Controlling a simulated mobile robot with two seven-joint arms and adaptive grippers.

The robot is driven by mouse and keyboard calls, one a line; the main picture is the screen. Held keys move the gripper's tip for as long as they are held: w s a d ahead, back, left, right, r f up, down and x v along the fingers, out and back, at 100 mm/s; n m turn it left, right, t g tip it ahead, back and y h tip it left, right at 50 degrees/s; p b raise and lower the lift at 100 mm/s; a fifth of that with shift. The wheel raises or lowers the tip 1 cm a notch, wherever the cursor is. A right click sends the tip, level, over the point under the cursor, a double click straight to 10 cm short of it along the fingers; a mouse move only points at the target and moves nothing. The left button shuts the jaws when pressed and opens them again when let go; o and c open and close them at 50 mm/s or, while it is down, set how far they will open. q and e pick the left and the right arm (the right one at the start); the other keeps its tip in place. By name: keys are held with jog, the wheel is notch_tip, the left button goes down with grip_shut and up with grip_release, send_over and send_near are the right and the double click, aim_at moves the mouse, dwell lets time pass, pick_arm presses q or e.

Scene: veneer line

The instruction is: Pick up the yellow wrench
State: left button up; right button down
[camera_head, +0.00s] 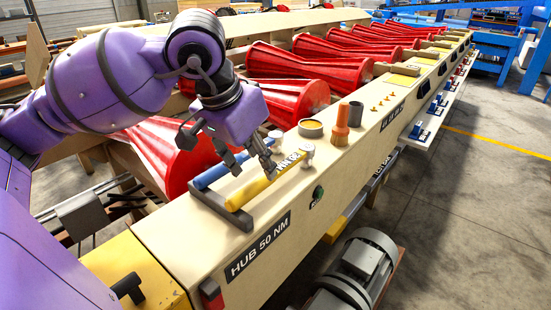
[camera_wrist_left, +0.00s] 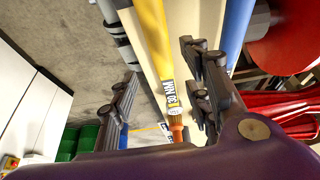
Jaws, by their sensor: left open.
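The yellow wrench (camera_head: 250,192) lies lengthwise on the beige rail top (camera_head: 186,243), with a white "30 NM" label toward its far end. It runs between my left gripper's fingers in the left wrist view (camera_wrist_left: 152,40). My left gripper (camera_head: 252,168) is open, above the wrench, with its fingertips near the labelled end; I cannot tell whether they touch it. A blue wrench (camera_head: 212,175) lies beside the yellow one, on the roller side, and shows in the left wrist view (camera_wrist_left: 237,25). My right gripper is out of view.
Beyond the wrench, a round tin (camera_head: 311,129), an orange-handled tool (camera_head: 340,124) and a dark cylinder (camera_head: 355,114) stand on the rail. A dark grey bracket (camera_head: 222,209) sits at the near end. Red rollers (camera_head: 285,93) lie behind, a grey motor (camera_head: 358,268) in front.

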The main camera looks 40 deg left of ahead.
aim_at(263, 176)
pick_arm(q)
jog(key=shift+w+a, duration=0.15)
jog(key=shift+w, duration=0.05)
jog(key=shift+f, duration=0.15)
jog(key=x, duration=0.7)
jog(key=shift+p, duration=0.3)
grip_shut()
